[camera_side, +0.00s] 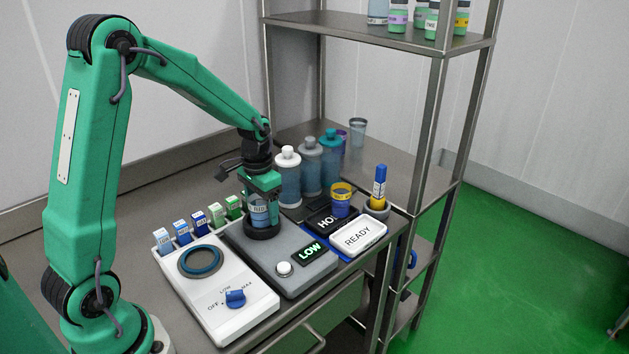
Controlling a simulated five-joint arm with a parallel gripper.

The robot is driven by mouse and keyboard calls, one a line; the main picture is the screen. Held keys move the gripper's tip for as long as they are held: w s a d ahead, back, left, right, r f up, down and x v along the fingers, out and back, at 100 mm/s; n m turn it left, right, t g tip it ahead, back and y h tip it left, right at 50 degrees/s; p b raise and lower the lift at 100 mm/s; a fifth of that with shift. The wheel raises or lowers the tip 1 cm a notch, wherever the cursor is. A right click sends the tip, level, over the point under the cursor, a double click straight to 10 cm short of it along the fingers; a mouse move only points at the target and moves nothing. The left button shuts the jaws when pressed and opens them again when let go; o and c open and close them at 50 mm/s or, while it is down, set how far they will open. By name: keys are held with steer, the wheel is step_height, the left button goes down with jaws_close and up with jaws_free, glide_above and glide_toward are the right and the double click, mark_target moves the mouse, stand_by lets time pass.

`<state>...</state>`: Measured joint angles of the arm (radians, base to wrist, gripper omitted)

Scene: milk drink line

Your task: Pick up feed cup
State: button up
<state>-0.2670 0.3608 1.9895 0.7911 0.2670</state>
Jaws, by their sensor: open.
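The feed cup (260,214) is a small bluish cup with a lettered label, probably "FEED". It stands upright in the black ring (263,232) on a grey device. My gripper (262,196) points down directly over the cup, at its upper part. Its jaws are open, and they partly hide the cup's rim. I cannot tell whether a finger touches the cup.
The grey device (318,277) shows "LOW" beside a white knob. A white dial unit (235,322) stands left. Small cartons (183,233) stand behind it. A yellow-banded cup (341,202), bottles (310,168), a READY sign (358,236) and a marker (379,182) stand close on the right.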

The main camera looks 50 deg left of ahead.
steer(key=shift+c, duration=0.2)
steer(key=c, duration=1.2)
steer(key=shift+c, duration=0.2)
steer(key=shift+r, duration=0.1)
steer(key=shift+r, duration=0.45)
steer(key=s+d+r, duration=0.3)
steer(key=d+r, duration=0.7)
steer(key=d, duration=0.1)
steer(key=shift+d, duration=0.15)
